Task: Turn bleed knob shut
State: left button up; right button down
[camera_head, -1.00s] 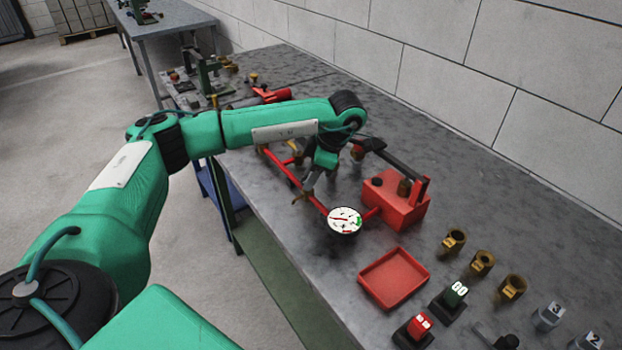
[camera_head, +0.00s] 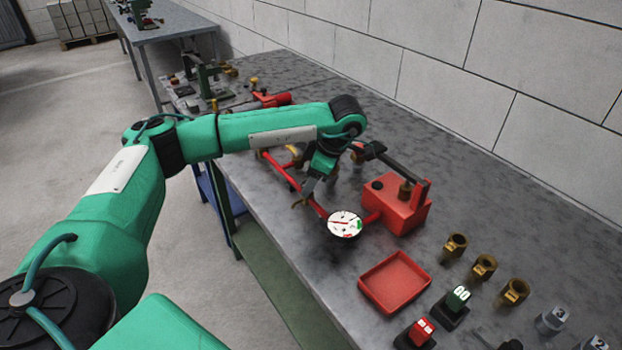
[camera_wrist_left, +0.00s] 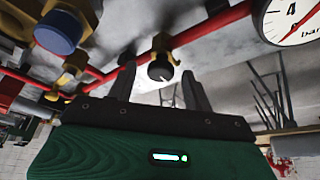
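The bleed knob (camera_wrist_left: 161,68) is a small black knob with a white pointer mark. It sits on a brass fitting (camera_wrist_left: 160,45) on the red pipe (camera_wrist_left: 215,32). My left gripper (camera_wrist_left: 158,72) is open, with one finger on each side of the knob in the wrist view. Gaps show between the knob and both fingers, so I see no grip on it. In the head view the left gripper (camera_head: 308,190) reaches down at the red pipe beside a brass fitting (camera_head: 299,203), and the knob is hard to make out. My right gripper is not in view.
A round white gauge (camera_head: 344,224) stands close to the gripper. A red pump box (camera_head: 398,204) with a dark lever lies to its right. A red tray (camera_head: 394,282), brass couplings and number blocks stand nearer on the grey bench. A block wall borders the bench.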

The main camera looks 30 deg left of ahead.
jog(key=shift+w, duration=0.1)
pick_arm(q)
jog(key=shift+w+d+r, duration=0.1)
jog(key=shift+d+r, duration=0.1)
jog(key=shift+r, duration=0.25)
jog(key=v, duration=1.2)
jog(key=shift+r+p, duration=0.35)
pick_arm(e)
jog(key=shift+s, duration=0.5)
pick_arm(q)
jog(key=shift+d, duration=0.1)
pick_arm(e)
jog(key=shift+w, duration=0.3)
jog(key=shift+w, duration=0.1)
